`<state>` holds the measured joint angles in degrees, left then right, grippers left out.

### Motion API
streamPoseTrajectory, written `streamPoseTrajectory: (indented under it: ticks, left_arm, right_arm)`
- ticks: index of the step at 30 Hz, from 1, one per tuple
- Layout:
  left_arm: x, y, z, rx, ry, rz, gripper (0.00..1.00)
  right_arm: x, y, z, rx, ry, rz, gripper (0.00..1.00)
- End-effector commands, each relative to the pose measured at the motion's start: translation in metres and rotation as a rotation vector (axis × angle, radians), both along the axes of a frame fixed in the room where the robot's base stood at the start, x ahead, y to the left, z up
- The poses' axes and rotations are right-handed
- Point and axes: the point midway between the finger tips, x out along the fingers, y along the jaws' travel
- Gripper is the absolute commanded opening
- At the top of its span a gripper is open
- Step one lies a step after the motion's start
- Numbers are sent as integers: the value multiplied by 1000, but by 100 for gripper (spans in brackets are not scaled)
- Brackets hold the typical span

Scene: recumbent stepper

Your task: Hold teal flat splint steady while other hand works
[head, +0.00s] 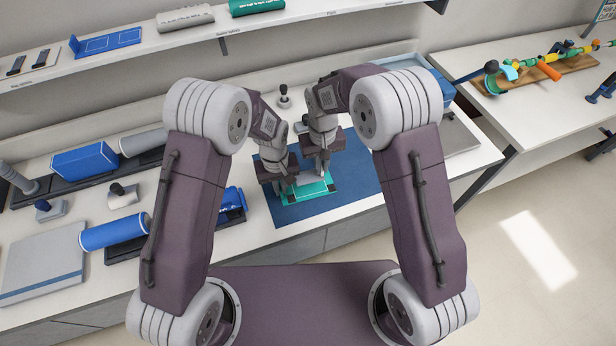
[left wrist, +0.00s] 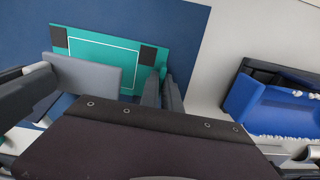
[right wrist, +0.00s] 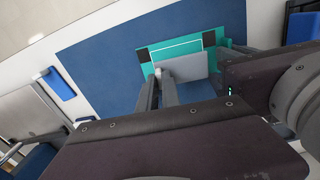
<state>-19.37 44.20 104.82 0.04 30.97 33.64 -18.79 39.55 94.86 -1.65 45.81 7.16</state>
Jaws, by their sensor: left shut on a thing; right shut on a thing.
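The teal flat splint (head: 308,191) lies on the blue mat, with a white outline and dark corner pads; it also shows in the left wrist view (left wrist: 120,50) and the right wrist view (right wrist: 205,50). My left gripper (head: 283,186) is at one end of it, with its fingers (left wrist: 162,92) close together on the splint's edge. A grey block (right wrist: 185,68) is over the splint and hides part of it; it also shows in the left wrist view (left wrist: 85,75). My right gripper (head: 322,168) is shut on the grey block's end, though its fingertips are partly hidden.
The blue mat (head: 355,180) has free room right of the splint. A blue roll (head: 115,232) and a blue box (head: 85,160) are in dark trays at left. A small knobbed piece (head: 284,97) stands behind my grippers. A shelf (head: 250,35) runs along the back.

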Motion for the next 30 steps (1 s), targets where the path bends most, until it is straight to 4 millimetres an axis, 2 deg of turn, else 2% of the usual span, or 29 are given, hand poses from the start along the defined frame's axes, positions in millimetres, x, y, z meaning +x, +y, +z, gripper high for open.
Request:
streamPoseTrajectory:
  ticks: [15,25,27,28,30]
  left_arm:
    - [0,0,0,0,0,0,0]
    - [0,0,0,0,0,0,0]
    - [0,0,0,0,0,0,26]
    - [0,0,0,0,0,0,32]
    - [0,0,0,0,0,0,32]
  right_arm:
    - [0,0,44,1,-2,0,0]
    - [0,0,48,0,-1,0,0]
    - [0,0,48,0,-1,0,0]
    - [0,0,48,0,-1,0,0]
    - [0,0,48,0,-1,0,0]
